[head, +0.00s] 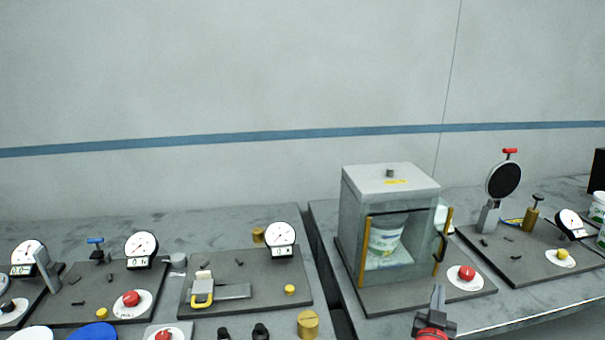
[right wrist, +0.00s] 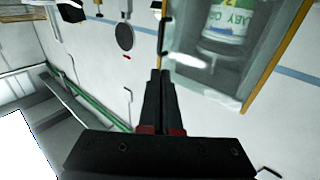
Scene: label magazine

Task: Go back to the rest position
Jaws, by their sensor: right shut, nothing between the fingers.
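My right gripper (head: 438,298) is at the bottom of the head view, in front of the grey box with a glass front. Its fingers are shut with nothing between them. In the right wrist view the shut fingers of the right gripper (right wrist: 159,85) point toward the box (right wrist: 183,75), and they look apart from it. The box (head: 390,180) stands on a dark base plate and holds a white and green tub (head: 385,238). The tub also shows in the right wrist view (right wrist: 222,28). My left gripper is not in view.
A red button (head: 467,272) sits right of the box. A black disc on a stand (head: 503,180) and a dial gauge (head: 570,224) are further right. Dark plates with gauges (head: 281,234), a yellow-handled clamp (head: 202,293) and a brass weight (head: 308,324) fill the left. Free space is above the bench.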

